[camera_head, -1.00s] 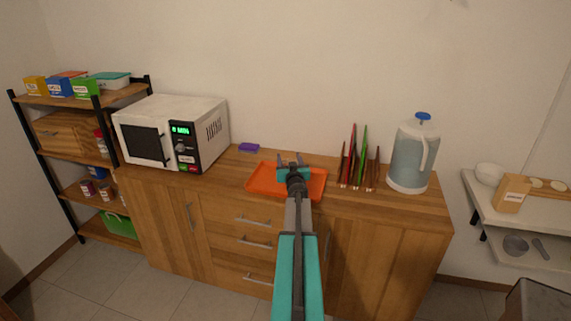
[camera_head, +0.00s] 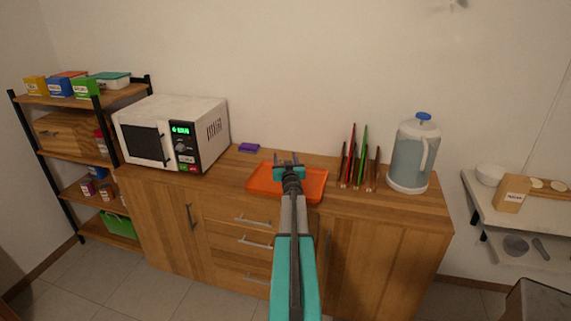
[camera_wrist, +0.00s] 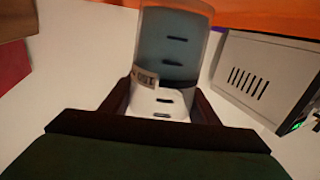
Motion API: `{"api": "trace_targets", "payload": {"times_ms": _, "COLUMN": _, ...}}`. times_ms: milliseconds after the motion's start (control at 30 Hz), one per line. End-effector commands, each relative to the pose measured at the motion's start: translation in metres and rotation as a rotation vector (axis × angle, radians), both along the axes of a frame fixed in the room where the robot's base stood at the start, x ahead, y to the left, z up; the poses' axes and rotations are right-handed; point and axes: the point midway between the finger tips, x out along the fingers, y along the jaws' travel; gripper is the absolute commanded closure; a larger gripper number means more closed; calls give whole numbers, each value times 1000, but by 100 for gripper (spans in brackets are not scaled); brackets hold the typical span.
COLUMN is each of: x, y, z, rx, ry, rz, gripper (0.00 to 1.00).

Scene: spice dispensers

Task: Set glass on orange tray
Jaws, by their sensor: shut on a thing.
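The orange tray (camera_head: 262,187) lies on the wooden counter, partly covered by my arm. My gripper (camera_head: 287,158) is over the tray's back part in the head view. In the wrist view my gripper is shut on the glass (camera_wrist: 175,45), a clear cylinder with dark marks and a small label. One dark finger is on each side of it. The tray's orange surface also shows beyond the glass in the wrist view (camera_wrist: 265,18). The glass cannot be made out clearly in the head view. I cannot tell whether it touches the tray.
A white microwave (camera_head: 172,130) stands left of the tray, with a purple block (camera_head: 249,147) between them at the back. A rack with colored upright pieces (camera_head: 358,165) and a water jug (camera_head: 412,155) stand to the right. Some counter is free around the tray.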

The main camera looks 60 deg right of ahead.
Motion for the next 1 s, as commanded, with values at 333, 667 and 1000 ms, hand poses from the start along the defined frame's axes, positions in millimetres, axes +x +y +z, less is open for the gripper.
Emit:
{"api": "trace_targets", "payload": {"times_ms": 333, "x": 0, "y": 0, "z": -22, "rx": -2, "ry": -2, "rz": 1, "gripper": 83}}
{"api": "trace_targets", "payload": {"times_ms": 667, "x": -1, "y": 0, "z": -24, "rx": -2, "ry": -1, "rz": 0, "gripper": 83}}
{"api": "trace_targets", "payload": {"times_ms": 1000, "x": -1, "y": 0, "z": -26, "rx": 0, "ry": 0, "rz": -1, "gripper": 26}}
